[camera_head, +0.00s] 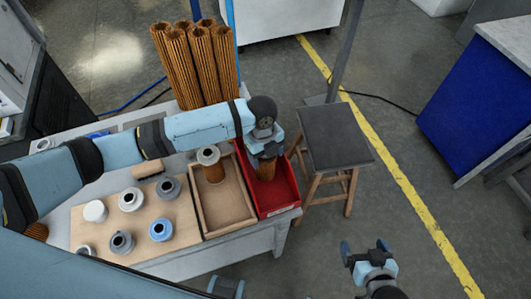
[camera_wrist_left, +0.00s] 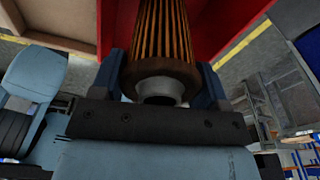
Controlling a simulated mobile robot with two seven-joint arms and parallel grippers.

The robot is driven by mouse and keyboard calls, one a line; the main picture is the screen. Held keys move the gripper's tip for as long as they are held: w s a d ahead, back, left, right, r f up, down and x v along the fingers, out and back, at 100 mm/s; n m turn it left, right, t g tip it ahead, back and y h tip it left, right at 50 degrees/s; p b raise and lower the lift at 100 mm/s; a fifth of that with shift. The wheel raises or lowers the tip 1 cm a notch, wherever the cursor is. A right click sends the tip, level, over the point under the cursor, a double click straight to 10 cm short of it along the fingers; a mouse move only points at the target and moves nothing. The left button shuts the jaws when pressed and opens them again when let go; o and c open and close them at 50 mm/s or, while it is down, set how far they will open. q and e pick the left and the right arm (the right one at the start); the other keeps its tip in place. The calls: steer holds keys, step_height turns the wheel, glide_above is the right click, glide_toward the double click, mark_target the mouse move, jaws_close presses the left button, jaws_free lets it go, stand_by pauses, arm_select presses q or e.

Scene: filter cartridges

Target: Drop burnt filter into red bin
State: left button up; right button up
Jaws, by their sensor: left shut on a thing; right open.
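My left gripper (camera_head: 265,148) is shut on a brown pleated filter (camera_head: 266,168) and holds it upright over the red bin (camera_head: 286,203). In the left wrist view the filter (camera_wrist_left: 163,45) sits between both fingers, with a dark brown end band and a grey metal cap towards the camera. The red bin's wall (camera_wrist_left: 232,22) shows behind it. Whether the filter's lower end touches the bin floor is unclear. My right gripper (camera_head: 367,252) is open and empty at the bottom, over the floor, away from the table.
A wooden tray (camera_head: 228,228) beside the red bin holds another filter (camera_head: 210,165) with a light cap. A board (camera_head: 185,238) to its left carries several caps and fittings. Tall pleated filters (camera_head: 197,62) stand behind my left arm. A dark-topped stool (camera_head: 334,134) stands right of the bin.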

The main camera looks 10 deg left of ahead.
arm_select(q)
steer(key=shift+f, duration=0.15)
steer(key=shift+f, duration=0.35)
steer(key=o, duration=1.1)
steer(key=r, duration=0.8)
steer(key=w+a+r+b, duration=0.1)
steer(key=r, duration=0.4)
